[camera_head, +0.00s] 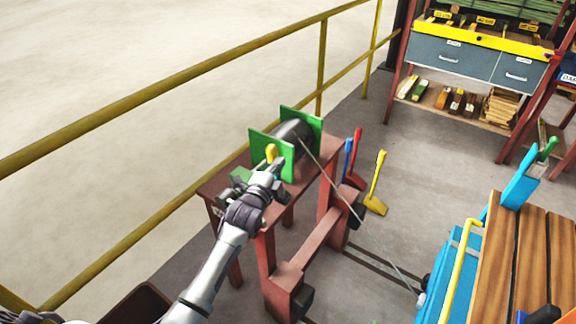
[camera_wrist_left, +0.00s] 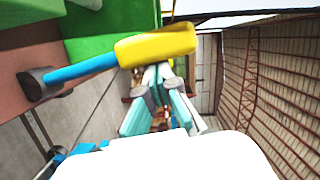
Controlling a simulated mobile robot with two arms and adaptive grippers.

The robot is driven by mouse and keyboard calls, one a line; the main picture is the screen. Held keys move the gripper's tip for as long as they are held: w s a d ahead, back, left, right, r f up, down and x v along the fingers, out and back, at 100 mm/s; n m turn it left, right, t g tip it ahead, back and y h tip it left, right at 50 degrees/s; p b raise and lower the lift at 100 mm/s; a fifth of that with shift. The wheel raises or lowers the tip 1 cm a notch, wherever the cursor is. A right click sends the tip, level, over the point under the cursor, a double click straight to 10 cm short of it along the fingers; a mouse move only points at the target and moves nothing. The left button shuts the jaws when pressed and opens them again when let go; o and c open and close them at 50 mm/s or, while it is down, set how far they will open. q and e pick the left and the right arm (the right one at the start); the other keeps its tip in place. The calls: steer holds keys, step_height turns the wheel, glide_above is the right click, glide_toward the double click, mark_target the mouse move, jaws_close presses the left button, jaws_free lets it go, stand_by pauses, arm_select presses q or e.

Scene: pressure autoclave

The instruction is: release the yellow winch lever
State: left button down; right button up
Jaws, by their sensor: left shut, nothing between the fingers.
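The winch has two green side plates (camera_head: 271,150) and a dark drum (camera_head: 292,132) and stands on a red-brown stand. The yellow winch lever (camera_head: 271,153) shows as a small yellow piece at the near plate. In the left wrist view its yellow grip (camera_wrist_left: 155,45) sits on a blue rod (camera_wrist_left: 80,68) that runs to a dark pivot (camera_wrist_left: 36,82). My left gripper (camera_head: 279,163) is at the lever, and its fingers (camera_wrist_left: 155,72) are shut with nothing held. The fingertips are right by the grip; whether they touch it, I cannot tell. My right gripper does not show.
A yellow railing (camera_head: 160,93) runs behind the stand. A cable (camera_head: 335,187) runs from the drum down to the right. A blue cart with wooden slats (camera_head: 540,255) stands at the right. Long-handled tools (camera_head: 376,185) stand beside the winch. A shelf with drawers (camera_head: 452,58) is at the back.

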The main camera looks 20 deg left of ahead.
mark_target(268, 160)
arm_select(q)
steer(key=shift+w+a+f+n+g+p, duration=0.15)
steer(key=shift+w+a+n+p, duration=0.15)
steer(key=shift+a+n, duration=0.4)
steer(key=shift+w+a+r+n+g+p, duration=0.15)
steer(key=shift+a+n+p, duration=0.2)
steer(key=shift+a, duration=0.65)
steer(key=shift+a+f+n, duration=0.1)
steer(key=shift+f+n, duration=0.05)
steer(key=shift+n, duration=0.1)
steer(key=shift+a, duration=0.1)
